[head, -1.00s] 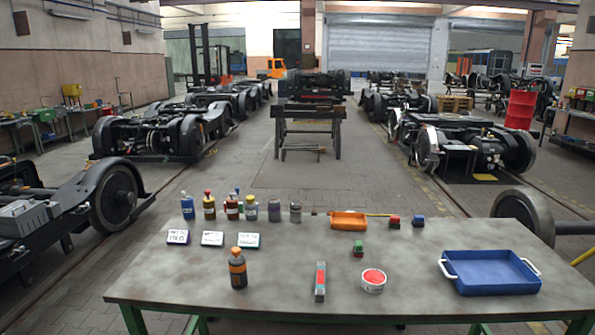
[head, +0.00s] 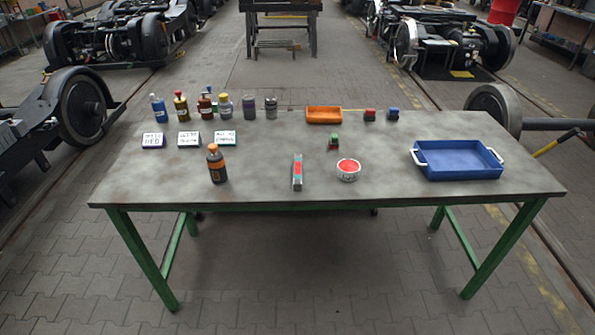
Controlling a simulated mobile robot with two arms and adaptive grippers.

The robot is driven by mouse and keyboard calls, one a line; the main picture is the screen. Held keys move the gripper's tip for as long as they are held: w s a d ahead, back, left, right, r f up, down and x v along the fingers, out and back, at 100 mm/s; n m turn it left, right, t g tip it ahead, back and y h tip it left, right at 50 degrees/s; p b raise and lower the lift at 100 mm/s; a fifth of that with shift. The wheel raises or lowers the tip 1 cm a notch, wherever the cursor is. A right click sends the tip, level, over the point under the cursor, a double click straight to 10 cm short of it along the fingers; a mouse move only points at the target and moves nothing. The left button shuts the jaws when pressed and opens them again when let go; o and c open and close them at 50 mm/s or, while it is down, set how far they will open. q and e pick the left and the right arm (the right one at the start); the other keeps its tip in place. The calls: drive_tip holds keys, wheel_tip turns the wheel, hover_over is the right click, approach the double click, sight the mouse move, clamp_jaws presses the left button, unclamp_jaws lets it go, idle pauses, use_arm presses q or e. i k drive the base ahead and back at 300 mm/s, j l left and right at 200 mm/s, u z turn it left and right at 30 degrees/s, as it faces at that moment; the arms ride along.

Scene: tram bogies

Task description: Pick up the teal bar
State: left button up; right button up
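I cannot clearly pick out a teal bar in the head view. A narrow upright block (head: 297,172) with a red face and greyish sides stands near the front middle of the table; its side colour is hard to tell. A white card with a teal edge (head: 225,138) sits at the left, beside a white card (head: 189,139) and a blue-edged card (head: 153,140). Neither of my grippers shows.
On the table (head: 270,190) stand an orange-capped dark bottle (head: 217,167), a red-topped round tin (head: 348,170), a blue tray (head: 455,161), an orange tray (head: 324,115) and small red, blue and green blocks. Several bottles and jars line the back left. The front right is clear.

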sight(298, 162)
drive_tip(key=i+j+z, duration=0.15)
drive_tip(key=j, duration=0.2)
drive_tip(key=i+j+z, duration=0.15)
drive_tip(key=j, duration=0.25)
drive_tip(key=i+j+z, duration=0.2)
drive_tip(key=j, duration=0.2)
drive_tip(key=i+j+z, duration=0.15)
drive_tip(key=j, duration=0.25)
